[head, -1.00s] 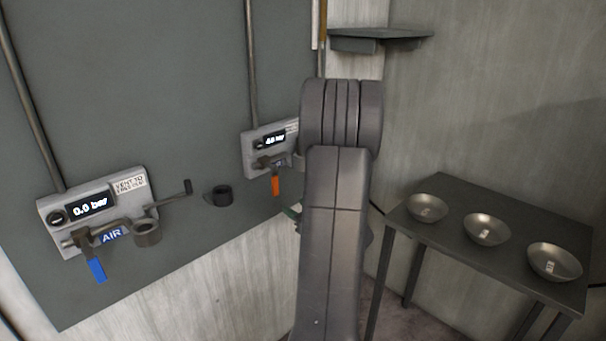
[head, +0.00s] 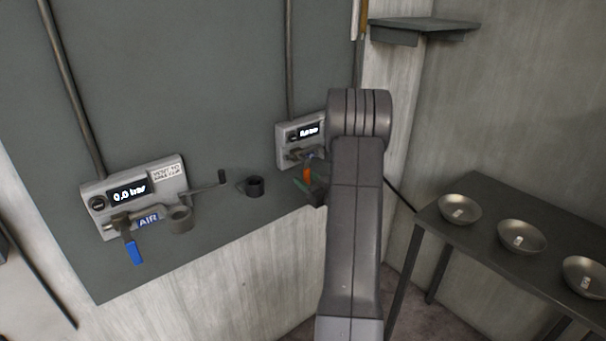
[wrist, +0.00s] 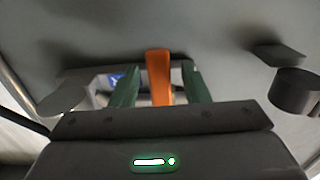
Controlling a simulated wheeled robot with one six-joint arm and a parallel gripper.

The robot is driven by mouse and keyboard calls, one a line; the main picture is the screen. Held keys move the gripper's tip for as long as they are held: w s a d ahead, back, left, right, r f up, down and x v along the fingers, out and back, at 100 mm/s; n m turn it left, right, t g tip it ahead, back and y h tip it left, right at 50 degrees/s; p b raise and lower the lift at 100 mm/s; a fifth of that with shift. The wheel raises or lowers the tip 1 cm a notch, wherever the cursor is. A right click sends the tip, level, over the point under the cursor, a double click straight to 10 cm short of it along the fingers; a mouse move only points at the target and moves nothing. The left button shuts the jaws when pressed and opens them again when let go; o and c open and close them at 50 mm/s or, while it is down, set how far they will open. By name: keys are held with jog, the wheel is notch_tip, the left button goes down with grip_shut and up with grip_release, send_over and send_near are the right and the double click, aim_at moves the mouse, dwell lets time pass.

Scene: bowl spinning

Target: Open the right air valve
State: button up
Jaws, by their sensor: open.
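The right air valve has an orange lever (head: 307,173) pointing down below its grey box (head: 287,131) on the wall panel. The box's small display (head: 308,131) seems to read 0.0 bar. In the wrist view the orange lever (wrist: 160,78) stands between the green fingers of my gripper (wrist: 161,90), with a gap on each side. My gripper is open. In the head view my arm hides the right part of the box and most of the gripper; a green finger (head: 301,186) shows just beside the lever's lower end.
The left air unit (head: 130,192) has a blue lever (head: 134,252) pointing down and reads 0.0 bar. A dark cup-shaped holder (head: 251,186) sits on the panel between the units. A side table (head: 480,252) with three metal bowls stands at the right.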

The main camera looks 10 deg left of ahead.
jog(key=shift+x, duration=1.3)
grip_shut()
